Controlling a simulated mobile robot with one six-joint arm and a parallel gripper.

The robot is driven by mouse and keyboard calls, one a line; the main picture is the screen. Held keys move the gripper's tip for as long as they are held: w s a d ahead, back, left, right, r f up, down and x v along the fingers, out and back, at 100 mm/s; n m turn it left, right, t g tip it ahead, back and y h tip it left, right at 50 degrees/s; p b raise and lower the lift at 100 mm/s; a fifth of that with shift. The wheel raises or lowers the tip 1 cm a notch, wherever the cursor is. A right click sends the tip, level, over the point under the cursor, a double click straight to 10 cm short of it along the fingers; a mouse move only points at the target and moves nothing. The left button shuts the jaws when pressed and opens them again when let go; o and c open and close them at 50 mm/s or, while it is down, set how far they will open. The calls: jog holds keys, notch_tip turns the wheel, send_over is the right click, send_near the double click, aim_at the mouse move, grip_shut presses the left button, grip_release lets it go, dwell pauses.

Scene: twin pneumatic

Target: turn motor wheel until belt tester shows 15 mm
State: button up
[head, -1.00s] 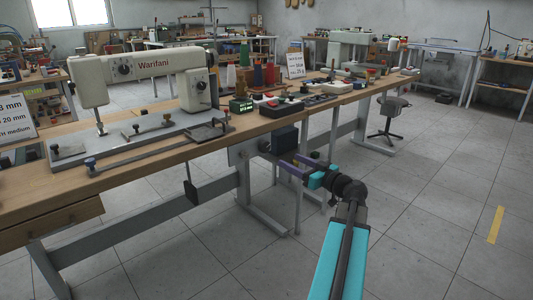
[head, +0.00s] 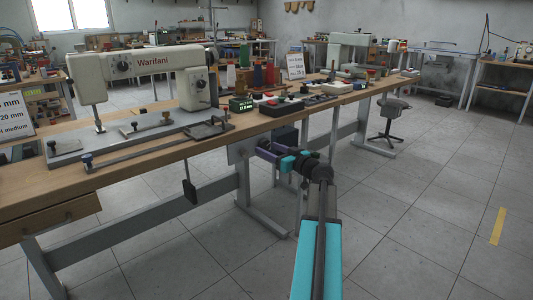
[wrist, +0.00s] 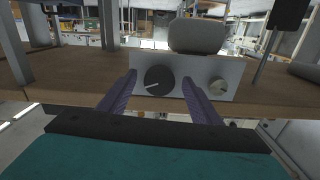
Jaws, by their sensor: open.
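The motor (head: 286,135) is a dark box on a light grey plate under the front edge of the bench. In the wrist view, a black round wheel (wrist: 157,80) with a white mark sits on a light plate, beside a smaller pale knob (wrist: 218,86). I take the black one for the motor wheel. My gripper (head: 262,148) reaches the plate with its purple fingers. In the wrist view my gripper (wrist: 160,92) is open, one finger on each side of the black wheel; contact cannot be told. A green box with a small lit display (head: 241,104), probably the belt tester, stands on the bench; its digits are too small to read surely.
A white sewing machine (head: 150,62) stands on the wooden bench (head: 60,190). A dark box with red and green buttons (head: 281,106) is right of the green box. Floor to the right is clear, with a stool (head: 390,118) behind.

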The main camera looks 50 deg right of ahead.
jog(key=shift+w, duration=0.4)
jog(key=c, duration=0.9)
jog(key=shift+s+a+f, duration=0.1)
jog(key=shift+s+a, duration=0.05)
jog(key=shift+a, duration=0.4)
jog(key=shift+c, duration=0.6)
jog(key=shift+d, duration=0.4)
